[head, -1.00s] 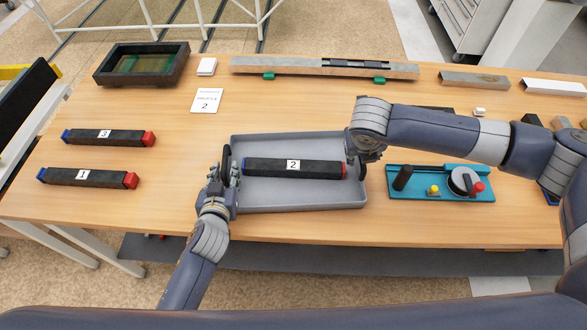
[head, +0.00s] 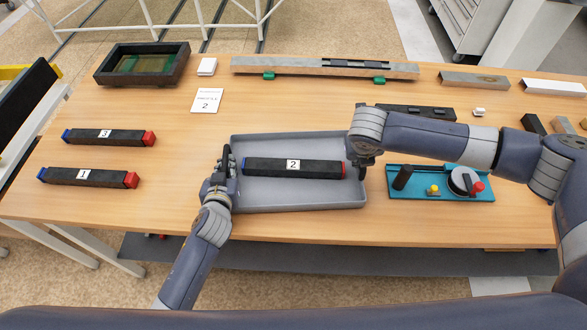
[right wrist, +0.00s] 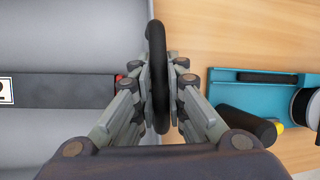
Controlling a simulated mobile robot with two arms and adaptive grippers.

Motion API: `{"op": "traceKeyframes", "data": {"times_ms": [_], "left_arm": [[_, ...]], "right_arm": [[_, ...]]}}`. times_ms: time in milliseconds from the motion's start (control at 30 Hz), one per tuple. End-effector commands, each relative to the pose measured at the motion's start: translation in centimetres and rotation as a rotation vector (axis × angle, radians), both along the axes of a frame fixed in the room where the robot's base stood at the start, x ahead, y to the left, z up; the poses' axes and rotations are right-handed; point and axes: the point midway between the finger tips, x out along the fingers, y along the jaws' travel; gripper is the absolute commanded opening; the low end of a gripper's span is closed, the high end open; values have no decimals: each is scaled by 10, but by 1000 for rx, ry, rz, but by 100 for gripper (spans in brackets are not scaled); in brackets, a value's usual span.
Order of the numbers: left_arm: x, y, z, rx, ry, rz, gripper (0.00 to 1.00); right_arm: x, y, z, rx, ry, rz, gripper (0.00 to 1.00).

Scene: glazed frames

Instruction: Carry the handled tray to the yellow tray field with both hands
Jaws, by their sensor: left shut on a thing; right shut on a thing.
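The grey handled tray (head: 300,196) lies on the wooden table, with a black bar numbered 2 (head: 255,166) inside it. The bar has a red right end. My left gripper (head: 228,162) is shut on the tray's left handle. My right gripper (head: 361,168) is at the tray's right end, partly hidden by its own wrist. In the right wrist view my right gripper (right wrist: 159,80) is shut on the black right handle (right wrist: 157,40), one finger on each side. The tray appears to rest flat. I cannot make out a yellow tray field.
Bars numbered 3 (head: 105,137) and 1 (head: 85,177) lie left of the tray. A teal fixture (head: 440,190) stands close to its right. A dark open box (head: 142,64), a card (head: 207,100) and a long metal rail (head: 300,67) are at the back.

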Motion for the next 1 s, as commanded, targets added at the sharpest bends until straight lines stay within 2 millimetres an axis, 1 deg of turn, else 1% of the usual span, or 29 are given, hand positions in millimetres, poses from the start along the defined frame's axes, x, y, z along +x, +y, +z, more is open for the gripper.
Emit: {"op": "traceKeyframes", "data": {"times_ms": [233,367,800,1000], "left_arm": [[1,0,3,0,-3,0,0],[1,0,8,0,-3,0,0],[1,1,45,0,-3,1,0],[1,1,52,1,-3,2,0]], "right_arm": [[1,-1,3,-2,-3,-3,0],[1,-2,8,-2,-3,-3,0],[1,-2,45,-2,-3,-4,0],[1,-2,52,-3,-2,-4,0]]}}
